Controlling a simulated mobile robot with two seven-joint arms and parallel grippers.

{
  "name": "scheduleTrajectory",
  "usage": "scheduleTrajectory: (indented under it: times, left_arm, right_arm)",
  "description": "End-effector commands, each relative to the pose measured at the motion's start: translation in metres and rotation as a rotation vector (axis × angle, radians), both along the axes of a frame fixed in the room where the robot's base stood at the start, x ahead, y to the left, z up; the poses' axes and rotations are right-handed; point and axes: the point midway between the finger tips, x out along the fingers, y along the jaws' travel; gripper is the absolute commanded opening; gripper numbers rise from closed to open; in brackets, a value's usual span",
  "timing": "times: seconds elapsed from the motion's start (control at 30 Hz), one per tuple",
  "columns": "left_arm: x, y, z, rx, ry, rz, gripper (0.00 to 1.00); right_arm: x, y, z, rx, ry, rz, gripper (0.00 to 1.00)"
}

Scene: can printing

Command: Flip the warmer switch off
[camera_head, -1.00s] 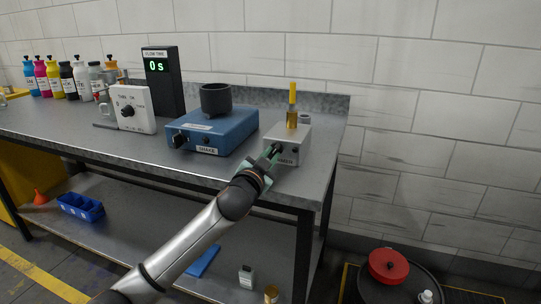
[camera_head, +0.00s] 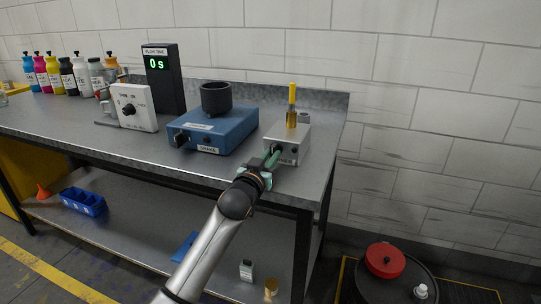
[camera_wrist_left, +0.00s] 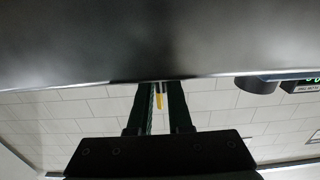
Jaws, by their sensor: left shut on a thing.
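A small grey metal box (camera_head: 293,139) stands at the right end of the bench, with a brass fitting and yellow rod (camera_head: 292,98) upright on top. I take this box to be the warmer; its front label is too small to read. My left gripper (camera_head: 271,157) is at the lower left of the box's front face, its fingers shut on a small part there, seemingly the switch. The fingers hide that part, and its position cannot be told. In the left wrist view my fingers (camera_wrist_left: 159,103) are close together, with the yellow rod beyond them. My right gripper is not in view.
A blue shaker (camera_head: 218,133) with a black cup (camera_head: 216,99) stands left of the box. Further left are a white dial unit (camera_head: 133,108), a black timer (camera_head: 163,77) reading 0 s, and several ink bottles (camera_head: 68,78). The bench's front edge lies just below my gripper.

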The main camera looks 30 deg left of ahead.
Motion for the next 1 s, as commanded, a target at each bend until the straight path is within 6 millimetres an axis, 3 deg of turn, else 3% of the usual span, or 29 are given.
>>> scheduleTrajectory:
  times: [0.37,0.4,0.63,1.0]
  left_arm:
    - [0.0000,0.0002,0.0017,-0.008,-0.006,0.000,0.00]
    - [0.0000,0.0002,0.0017,-0.008,-0.006,0.000,0.20]
    - [0.0001,0.0001,0.0012,-0.006,-0.005,0.000,0.46]
    - [-0.0044,-0.0012,-0.0001,-0.005,-0.001,-0.001,0.47]
  right_arm:
    - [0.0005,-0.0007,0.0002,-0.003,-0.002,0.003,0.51]
    - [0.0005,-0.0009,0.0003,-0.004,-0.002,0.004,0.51]
    - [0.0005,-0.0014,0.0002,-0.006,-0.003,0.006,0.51]
    - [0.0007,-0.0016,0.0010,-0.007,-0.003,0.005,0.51]
